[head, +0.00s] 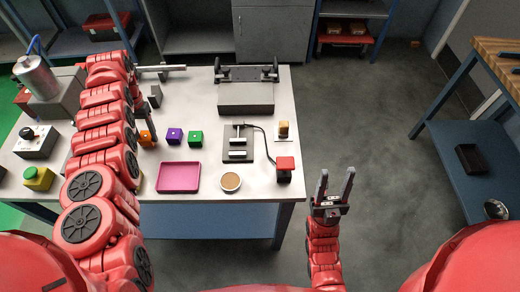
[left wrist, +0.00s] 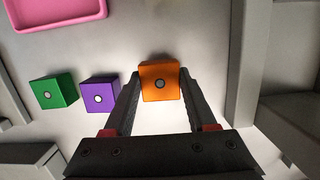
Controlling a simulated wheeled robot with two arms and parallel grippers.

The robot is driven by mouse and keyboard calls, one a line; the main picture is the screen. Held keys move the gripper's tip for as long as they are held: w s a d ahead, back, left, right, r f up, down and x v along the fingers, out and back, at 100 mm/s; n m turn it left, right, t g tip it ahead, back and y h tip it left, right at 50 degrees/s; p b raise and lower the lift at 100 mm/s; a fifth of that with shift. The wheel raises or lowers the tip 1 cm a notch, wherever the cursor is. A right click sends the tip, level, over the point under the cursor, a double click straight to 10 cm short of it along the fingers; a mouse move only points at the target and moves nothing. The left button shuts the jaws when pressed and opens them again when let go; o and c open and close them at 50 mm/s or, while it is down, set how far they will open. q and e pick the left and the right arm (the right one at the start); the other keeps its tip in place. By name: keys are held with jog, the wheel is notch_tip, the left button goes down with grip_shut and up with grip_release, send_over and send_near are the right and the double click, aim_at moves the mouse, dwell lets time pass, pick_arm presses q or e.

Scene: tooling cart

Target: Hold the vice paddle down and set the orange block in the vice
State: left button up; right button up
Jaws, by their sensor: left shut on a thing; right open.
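The orange block (head: 147,139) is between the fingers of my left gripper (head: 148,120), which is shut on it. In the left wrist view the orange block (left wrist: 160,76) sits between the two fingertips. I cannot tell whether it touches the table. The small vice (head: 238,154) has a dark base and two light jaws with a gap between them. A cable runs from it to the paddle (head: 285,163), a red pad on a dark box near the table's right edge. My right gripper (head: 334,188) is open and empty, off the table to the right of the paddle.
A purple block (head: 174,136) and a green block (head: 195,138) stand between the orange block and the vice. A pink tray (head: 179,190) and a round brown-topped dish (head: 230,182) lie in front. A grey machine (head: 246,97) stands behind the vice.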

aim_at(145, 138)
pick_arm(q)
jog(key=p+v, duration=0.2)
jog(key=v, duration=0.1)
jog(key=s+p+v, duration=0.1)
jog(key=p+v, duration=0.1)
jog(key=shift+w+r, duration=0.1)
jog(key=shift+r, duration=0.05)
jog(key=shift+s+p+v, duration=0.25)
jog(key=shift+p+v, duration=0.75)
jog(key=shift+v, duration=0.25)
jog(key=shift+s, duration=0.15)
